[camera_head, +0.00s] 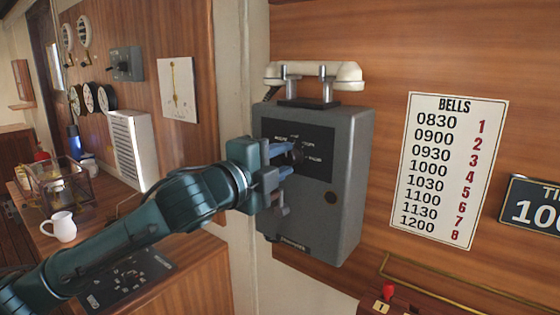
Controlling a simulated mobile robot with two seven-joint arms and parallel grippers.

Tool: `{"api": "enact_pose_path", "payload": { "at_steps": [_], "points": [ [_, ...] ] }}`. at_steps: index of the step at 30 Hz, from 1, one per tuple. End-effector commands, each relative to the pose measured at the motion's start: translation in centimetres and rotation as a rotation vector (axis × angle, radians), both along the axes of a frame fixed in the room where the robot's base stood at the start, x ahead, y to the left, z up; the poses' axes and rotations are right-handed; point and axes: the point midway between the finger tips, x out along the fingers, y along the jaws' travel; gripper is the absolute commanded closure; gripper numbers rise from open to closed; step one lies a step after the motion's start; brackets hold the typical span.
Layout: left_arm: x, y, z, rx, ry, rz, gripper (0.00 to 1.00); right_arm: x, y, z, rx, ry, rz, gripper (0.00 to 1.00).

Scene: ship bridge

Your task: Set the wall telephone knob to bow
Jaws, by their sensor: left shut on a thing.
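The wall telephone (345,190) is a grey box on the wood wall, with a cream handset (313,74) resting on top. Its dark label plate (318,166) carries small white words that are too small to read surely. The dark knob (297,154) sits in the middle of the plate, partly hidden by my fingers. My left gripper (286,160) reaches in from the left and is shut on the knob. Which word the knob points to cannot be told. My right gripper is not in view.
A bells timetable (447,168) hangs right of the telephone. At left, a wooden counter holds a white mug (60,227), a glass-sided case (65,188) and a blue bottle (74,142). A brass rail (440,284) and a red-topped control (389,291) are below right.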

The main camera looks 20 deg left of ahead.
Motion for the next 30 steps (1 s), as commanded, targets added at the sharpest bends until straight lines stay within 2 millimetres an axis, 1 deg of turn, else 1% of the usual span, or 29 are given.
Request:
{"api": "enact_pose_path", "payload": {
  "at_steps": [16, 17, 18, 24, 30],
  "points": [
    [-0.01, -0.02, -0.07, 0.022, -0.007, 0.000, 0.93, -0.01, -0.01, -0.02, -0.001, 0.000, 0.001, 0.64],
    [0.00, -0.02, -0.08, 0.022, -0.007, 0.000, 0.68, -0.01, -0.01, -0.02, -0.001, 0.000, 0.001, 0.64],
    [-0.01, -0.02, -0.07, 0.022, -0.007, 0.000, 0.64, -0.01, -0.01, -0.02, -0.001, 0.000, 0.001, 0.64],
    [-0.01, -0.02, -0.05, 0.021, -0.007, 0.000, 0.48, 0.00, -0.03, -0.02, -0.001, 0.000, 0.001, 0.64],
    [-0.01, -0.01, -0.03, 0.021, -0.008, 0.000, 0.48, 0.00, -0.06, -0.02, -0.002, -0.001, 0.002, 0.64]
  ]
}}
